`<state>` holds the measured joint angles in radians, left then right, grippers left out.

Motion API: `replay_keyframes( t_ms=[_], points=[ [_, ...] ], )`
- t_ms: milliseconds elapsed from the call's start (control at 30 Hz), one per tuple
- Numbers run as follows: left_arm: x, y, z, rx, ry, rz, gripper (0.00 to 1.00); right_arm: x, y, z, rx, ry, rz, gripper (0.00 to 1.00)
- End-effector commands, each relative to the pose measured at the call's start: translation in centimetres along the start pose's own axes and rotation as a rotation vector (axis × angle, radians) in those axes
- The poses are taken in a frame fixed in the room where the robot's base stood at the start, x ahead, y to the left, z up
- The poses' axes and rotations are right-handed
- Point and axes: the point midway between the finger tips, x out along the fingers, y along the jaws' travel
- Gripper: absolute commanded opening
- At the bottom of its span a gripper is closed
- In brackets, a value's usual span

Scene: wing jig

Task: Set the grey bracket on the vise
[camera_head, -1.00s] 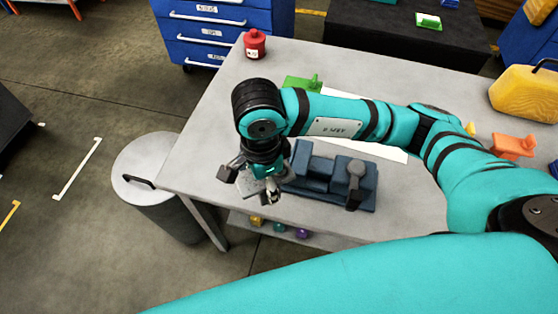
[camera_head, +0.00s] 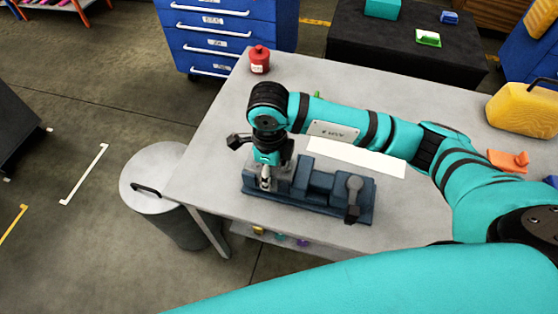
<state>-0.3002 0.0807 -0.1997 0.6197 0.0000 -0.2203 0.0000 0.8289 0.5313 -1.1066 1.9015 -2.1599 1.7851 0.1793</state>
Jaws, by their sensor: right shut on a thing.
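The blue vise (camera_head: 320,183) sits on the grey workbench near its front edge, with its dark handle at the right end. My right gripper (camera_head: 264,184) points down at the left end of the vise. It is shut on the grey bracket (camera_head: 284,182), which is mostly hidden by the fingers and is hard to tell from the vise parts behind it. The bracket is at or just above the vise's left end; I cannot tell whether it touches. My left gripper is not in view.
A red can (camera_head: 259,60) stands at the bench's back left corner. A white sheet (camera_head: 355,158) lies behind the vise. An orange part (camera_head: 508,160) and a yellow case (camera_head: 523,100) are at the right. A lidded grey bin (camera_head: 158,172) stands left of the bench.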

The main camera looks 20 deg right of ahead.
Motion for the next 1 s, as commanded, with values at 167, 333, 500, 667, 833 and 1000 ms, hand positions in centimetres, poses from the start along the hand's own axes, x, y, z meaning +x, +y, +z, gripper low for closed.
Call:
replay_keyframes(
  t_ms=[167,333,500,667,833,1000],
  points=[
    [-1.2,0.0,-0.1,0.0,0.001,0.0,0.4,0.1,-3.3,-0.5,0.002,0.0,0.0,0.07],
    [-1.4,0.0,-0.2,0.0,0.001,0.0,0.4,0.5,-4.2,-0.7,-0.001,-0.002,0.001,0.07],
    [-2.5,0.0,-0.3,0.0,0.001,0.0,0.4,2.4,-4.0,-0.7,-0.002,0.002,0.005,0.07],
    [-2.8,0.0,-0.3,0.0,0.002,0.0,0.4,3.9,-4.1,-0.6,-0.003,-0.002,0.001,0.07],
    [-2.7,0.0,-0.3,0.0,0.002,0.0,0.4,3.9,-4.1,-0.6,-0.003,-0.003,0.0,0.07],
    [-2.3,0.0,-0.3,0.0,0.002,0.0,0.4,4.2,-4.1,-0.6,-0.002,-0.001,0.0,0.56]
  ],
)
